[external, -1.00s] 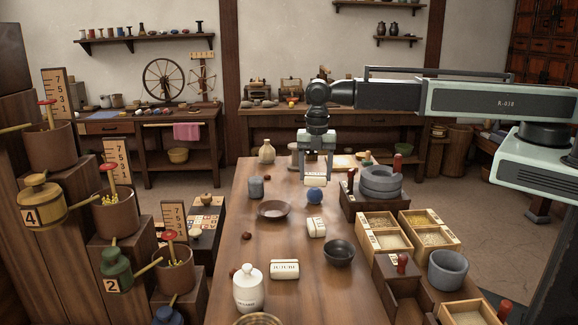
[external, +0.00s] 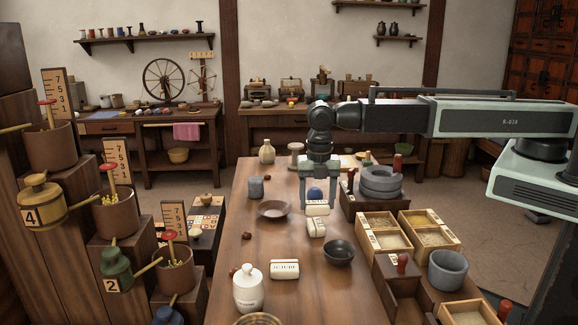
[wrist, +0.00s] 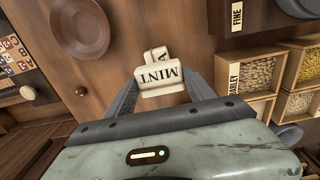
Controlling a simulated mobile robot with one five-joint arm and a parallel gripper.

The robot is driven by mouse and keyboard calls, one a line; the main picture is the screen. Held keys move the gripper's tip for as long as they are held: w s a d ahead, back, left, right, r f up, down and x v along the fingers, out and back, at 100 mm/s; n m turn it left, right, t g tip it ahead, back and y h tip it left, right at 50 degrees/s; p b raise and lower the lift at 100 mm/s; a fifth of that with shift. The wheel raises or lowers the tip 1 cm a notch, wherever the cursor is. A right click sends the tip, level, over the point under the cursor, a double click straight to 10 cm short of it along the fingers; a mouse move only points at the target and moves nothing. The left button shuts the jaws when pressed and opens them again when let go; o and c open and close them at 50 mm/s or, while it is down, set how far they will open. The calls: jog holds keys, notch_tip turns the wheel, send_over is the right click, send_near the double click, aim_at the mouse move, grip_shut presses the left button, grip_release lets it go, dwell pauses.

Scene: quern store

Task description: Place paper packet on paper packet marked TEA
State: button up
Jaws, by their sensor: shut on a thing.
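My gripper (external: 318,205) is shut on a cream paper packet (external: 317,210). In the wrist view the held packet (wrist: 160,82) reads MINT, upside down, between the two grey fingers of my gripper (wrist: 163,88). A second cream paper packet (external: 316,229) lies on the table just in front of and below the held one in the external view. In the wrist view this second packet (wrist: 155,54) is partly hidden behind the held one, and only a letter A shows. I cannot tell whether the packets touch.
A blue ball (external: 315,193) shows behind the gripper. A brown dish (external: 274,210) lies left and a dark bowl (external: 339,252) front right. Grain boxes (external: 384,243) line the right.

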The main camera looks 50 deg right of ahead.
aim_at(317, 203)
notch_tip(317, 203, down, 4)
jog(key=shift+r+b, duration=0.15)
jog(key=shift+b, duration=1.1)
jog(key=shift+r, duration=0.25)
jog(key=shift+f, duration=0.15)
jog(key=o, duration=1.5)
jog(key=shift+c, duration=0.2)
notch_tip(317, 203, up, 12)
jog(key=p, duration=1.2)
jog(key=shift+r, duration=0.2)
